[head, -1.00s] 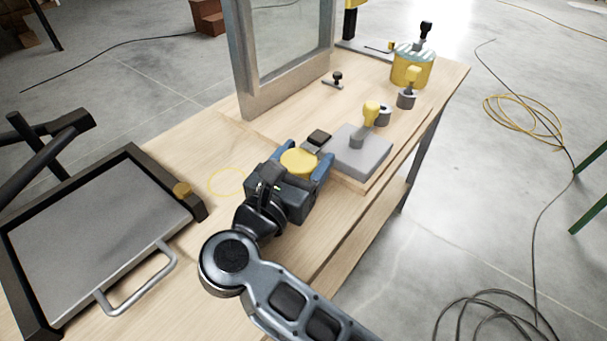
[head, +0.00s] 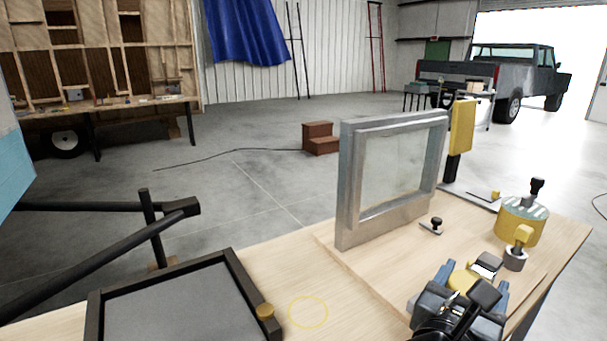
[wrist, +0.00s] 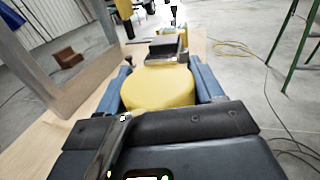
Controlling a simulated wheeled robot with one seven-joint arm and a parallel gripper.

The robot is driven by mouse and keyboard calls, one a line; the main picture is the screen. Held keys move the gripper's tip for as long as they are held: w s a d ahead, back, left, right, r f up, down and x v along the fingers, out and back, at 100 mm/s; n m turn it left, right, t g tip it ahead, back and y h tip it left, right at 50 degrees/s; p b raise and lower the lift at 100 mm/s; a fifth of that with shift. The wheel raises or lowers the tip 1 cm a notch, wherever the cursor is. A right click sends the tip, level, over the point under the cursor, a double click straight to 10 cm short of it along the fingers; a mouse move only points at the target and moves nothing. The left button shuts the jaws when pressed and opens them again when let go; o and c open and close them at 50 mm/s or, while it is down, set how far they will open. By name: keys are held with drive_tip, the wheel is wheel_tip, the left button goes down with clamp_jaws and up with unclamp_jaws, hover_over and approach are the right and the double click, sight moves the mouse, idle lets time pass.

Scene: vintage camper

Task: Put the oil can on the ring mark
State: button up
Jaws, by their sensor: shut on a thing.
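The oil can looks like the rounded yellow body (head: 464,281) between my fingers; its lower part is hidden. In the wrist view the yellow can (wrist: 158,88) fills the space between two blue fingers. My gripper (head: 472,277) is shut on it, at the right part of the bench in the head view. The ring mark (head: 308,312) is a thin yellow circle on the bare wood, left of my gripper and apart from it. The ring is empty. I cannot tell how high the can is above the bench.
A dark-rimmed tray (head: 241,285) with a brass knob (head: 265,311) lies just left of the ring. A framed window (head: 390,180) stands behind. Wood between ring and gripper is clear.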

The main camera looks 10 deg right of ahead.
drive_tip(key=w+a+n+t+y+p, duration=0.4)
drive_tip(key=w+a+t+p, duration=0.1)
drive_tip(key=w, duration=0.2)
drive_tip(key=n+t+y, duration=0.2)
drive_tip(key=n+y, duration=0.2)
drive_tip(key=y, duration=0.2)
hover_over(318, 322)
wheel_tip(318, 322, down, 7)
drive_tip(key=shift+f+b, duration=0.7)
drive_tip(key=shift+f, duration=1.15)
drive_tip(key=shift+f, duration=0.1)
drive_tip(key=shift+f, duration=0.1)
drive_tip(key=o, duration=1.1)
